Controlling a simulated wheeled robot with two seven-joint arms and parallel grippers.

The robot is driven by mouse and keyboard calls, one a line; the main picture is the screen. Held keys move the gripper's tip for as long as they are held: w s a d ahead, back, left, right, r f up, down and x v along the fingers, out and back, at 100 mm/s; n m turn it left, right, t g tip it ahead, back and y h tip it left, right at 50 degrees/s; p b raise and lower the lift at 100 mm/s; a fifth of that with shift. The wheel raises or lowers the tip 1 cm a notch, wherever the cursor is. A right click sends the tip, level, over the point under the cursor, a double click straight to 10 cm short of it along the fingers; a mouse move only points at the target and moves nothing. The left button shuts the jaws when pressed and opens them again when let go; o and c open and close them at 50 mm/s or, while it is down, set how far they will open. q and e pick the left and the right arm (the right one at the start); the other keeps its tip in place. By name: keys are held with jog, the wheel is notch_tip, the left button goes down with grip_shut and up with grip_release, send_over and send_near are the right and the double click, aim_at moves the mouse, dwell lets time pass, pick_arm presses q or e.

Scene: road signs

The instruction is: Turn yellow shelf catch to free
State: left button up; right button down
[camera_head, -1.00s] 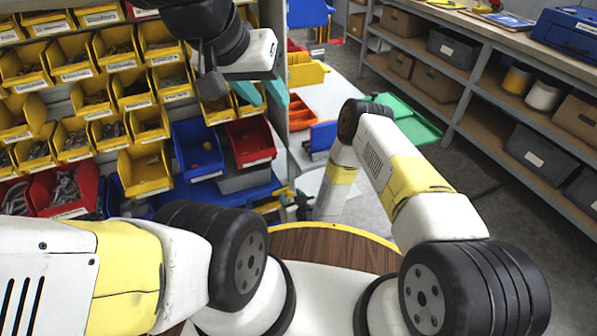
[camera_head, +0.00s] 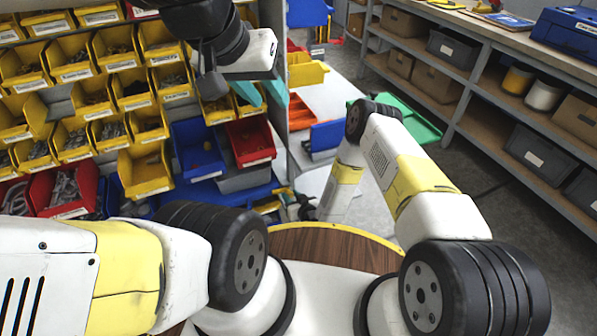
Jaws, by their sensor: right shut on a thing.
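The yellow shelf catch (camera_head: 283,192) shows as a small yellow piece at the right end of the low blue shelf, left of my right wrist. My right gripper (camera_head: 293,203) is low beside the rack, partly hidden by its own wrist, and shut on this yellow piece. The catch's exact angle cannot be made out. My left gripper (camera_head: 262,93) hangs high in front of the bin rack with its two teal fingers apart and nothing between them.
Yellow bins (camera_head: 77,62) of small parts fill the rack at left. A blue bin (camera_head: 198,150) and a red bin (camera_head: 250,141) sit near the catch. A grey shelf unit (camera_head: 462,100) with boxes stands at right. A round wooden top (camera_head: 335,247) is in front.

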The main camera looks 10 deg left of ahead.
jog(key=shift+w+d+m+g+y, duration=0.2)
jog(key=shift+m+g+y, duration=0.3)
jog(key=shift+m, duration=0.7)
jog(key=m+y, duration=0.2)
jog(key=m, duration=0.1)
jog(key=shift+d+f, duration=0.15)
jog(key=m+y, duration=0.2)
jog(key=m, duration=0.1)
jog(key=shift+w+f+m, duration=0.1)
jog(key=shift+f+m, duration=0.1)
jog(key=shift+m, duration=0.1)
jog(key=m+y, duration=0.1)
jog(key=m, duration=0.2)
jog(key=shift+f+m+y, duration=0.15)
jog(key=shift+m+y, duration=0.15)
jog(key=shift+y, duration=0.1)
jog(key=c, duration=1.1)
grip_release()
